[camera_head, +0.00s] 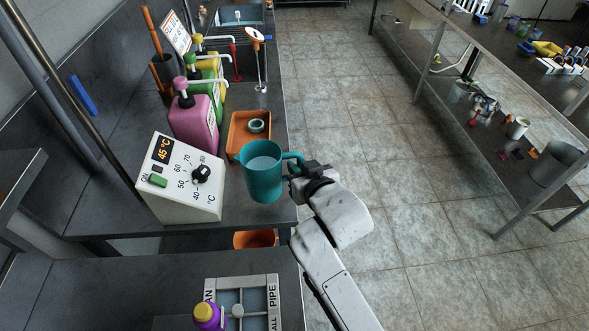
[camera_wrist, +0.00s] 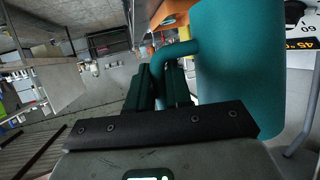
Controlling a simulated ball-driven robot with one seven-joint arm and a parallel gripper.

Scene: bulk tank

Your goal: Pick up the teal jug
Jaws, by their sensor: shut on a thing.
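The teal jug (camera_head: 263,176) is upright near the counter's right edge in the head view, with pale liquid or a pale inside showing at its top. Its handle points right, toward my gripper (camera_head: 303,172). My gripper is shut on the handle. In the wrist view the jug (camera_wrist: 240,70) fills the right side, and its handle runs between the dark fingers of my gripper (camera_wrist: 170,82). I cannot tell whether the jug's base touches the counter.
A white temperature control box (camera_head: 183,180) reading 45 °C stands just left of the jug. An orange tray (camera_head: 236,138) with a small ring-shaped item lies behind it. Pink (camera_head: 193,125), green and yellow pump bottles stand farther back. The floor (camera_head: 400,200) at the right is clear.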

